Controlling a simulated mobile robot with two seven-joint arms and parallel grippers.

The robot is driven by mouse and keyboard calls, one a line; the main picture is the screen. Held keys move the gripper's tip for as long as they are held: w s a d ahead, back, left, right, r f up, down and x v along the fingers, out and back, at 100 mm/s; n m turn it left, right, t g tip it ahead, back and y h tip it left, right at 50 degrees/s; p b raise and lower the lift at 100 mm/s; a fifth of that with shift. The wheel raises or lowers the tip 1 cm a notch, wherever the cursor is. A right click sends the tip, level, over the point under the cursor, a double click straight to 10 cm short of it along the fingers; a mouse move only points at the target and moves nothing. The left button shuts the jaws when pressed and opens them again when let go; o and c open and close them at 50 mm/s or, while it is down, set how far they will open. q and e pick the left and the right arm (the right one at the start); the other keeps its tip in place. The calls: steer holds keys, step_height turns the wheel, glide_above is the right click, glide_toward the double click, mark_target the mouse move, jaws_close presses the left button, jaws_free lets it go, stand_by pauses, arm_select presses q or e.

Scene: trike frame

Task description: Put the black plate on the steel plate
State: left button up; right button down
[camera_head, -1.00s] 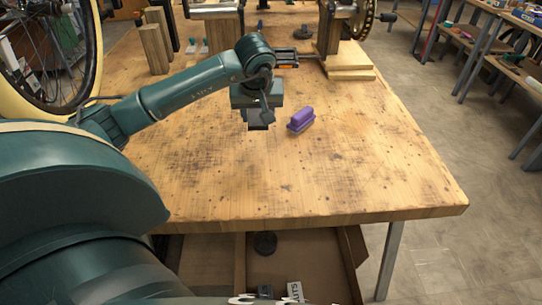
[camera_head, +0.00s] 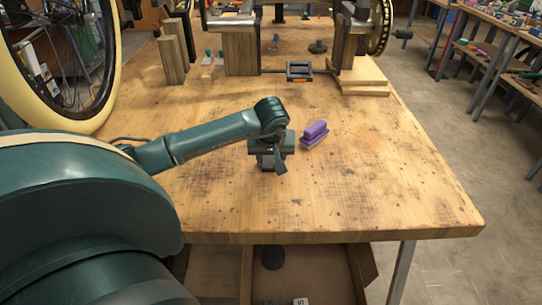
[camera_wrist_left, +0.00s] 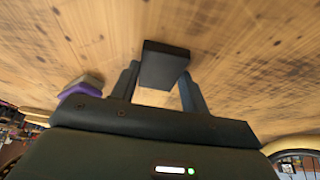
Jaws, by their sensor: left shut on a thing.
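My left gripper (camera_head: 270,164) hangs over the wooden workbench, left of the purple-handled brush. In the left wrist view, my left gripper (camera_wrist_left: 163,82) is shut on a black plate (camera_wrist_left: 166,60), a dark flat block between its two fingers. The plate is just above or near the bench top; the gap cannot be told. In the head view the plate is mostly hidden by the gripper. I cannot pick out the steel plate for sure in either view. My right gripper is not in view.
The purple-handled brush (camera_head: 314,134) lies on the workbench (camera_head: 390,180), close to the gripper. A dark square metal frame (camera_head: 299,70), wooden blocks (camera_head: 360,82) and stands are at the back. A bicycle wheel (camera_head: 62,55) is at left. The right front of the bench is clear.

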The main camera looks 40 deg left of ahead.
arm_select(q)
steer(key=shift+f, duration=0.1)
steer(key=o, duration=1.4)
steer(key=shift+r, duration=0.5)
steer(key=p+v, duration=0.1)
steer(key=v, duration=1)
steer(key=shift+d+r, duration=0.1)
steer(key=shift+d, duration=0.05)
